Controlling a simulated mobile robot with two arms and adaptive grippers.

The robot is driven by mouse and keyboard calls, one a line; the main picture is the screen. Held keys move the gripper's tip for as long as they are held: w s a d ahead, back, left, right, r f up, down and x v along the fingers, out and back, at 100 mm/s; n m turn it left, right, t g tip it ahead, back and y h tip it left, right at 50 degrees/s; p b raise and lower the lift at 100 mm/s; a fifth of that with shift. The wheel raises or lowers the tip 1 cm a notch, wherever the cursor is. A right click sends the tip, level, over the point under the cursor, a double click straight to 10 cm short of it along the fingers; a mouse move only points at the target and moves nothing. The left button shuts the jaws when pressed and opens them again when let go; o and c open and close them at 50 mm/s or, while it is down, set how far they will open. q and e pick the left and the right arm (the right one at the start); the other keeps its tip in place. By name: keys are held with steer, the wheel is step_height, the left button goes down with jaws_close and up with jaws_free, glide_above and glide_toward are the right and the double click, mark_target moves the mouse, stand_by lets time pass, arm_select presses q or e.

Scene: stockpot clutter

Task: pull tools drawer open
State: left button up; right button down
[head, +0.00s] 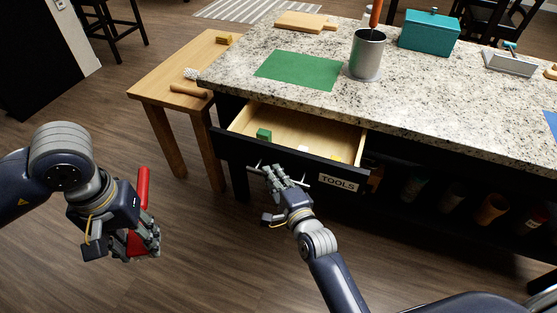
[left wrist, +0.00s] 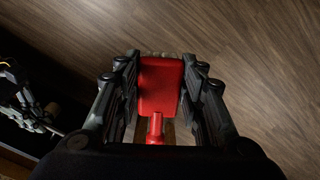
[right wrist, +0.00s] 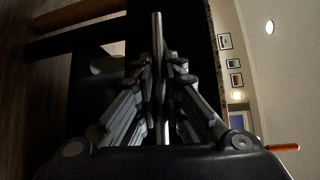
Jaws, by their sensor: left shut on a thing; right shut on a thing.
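The tools drawer (head: 240,150), with a dark front and a "TOOLS" label (head: 338,183), stands partly open under the counter. A green block (head: 264,135) and small white and yellow things lie inside its pale wooden box. My right gripper (head: 279,178) is at the drawer front, shut on the metal bar handle (right wrist: 157,30), which runs between its fingers in the right wrist view. My left gripper (head: 138,243) is off to the left above the floor. It is shut on a red object (left wrist: 160,85) with a red handle that points up in the head view.
The granite counter (head: 440,115) holds a green mat (head: 299,70), a metal pot (head: 367,55), a teal box (head: 429,32) and a cutting board (head: 305,21). A wooden side table (head: 160,80) stands left of the drawer. Jars sit on the dark shelf at right. Floor before the drawer is clear.

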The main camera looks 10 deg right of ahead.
steer(key=shift+s+a, duration=0.2)
steer(key=shift+s, duration=0.1)
steer(key=shift+f, duration=0.1)
steer(key=c, duration=2)
jaws_free()
steer(key=shift+o, duration=0.2)
steer(key=v, duration=1.2)
steer(key=shift+f, duration=0.15)
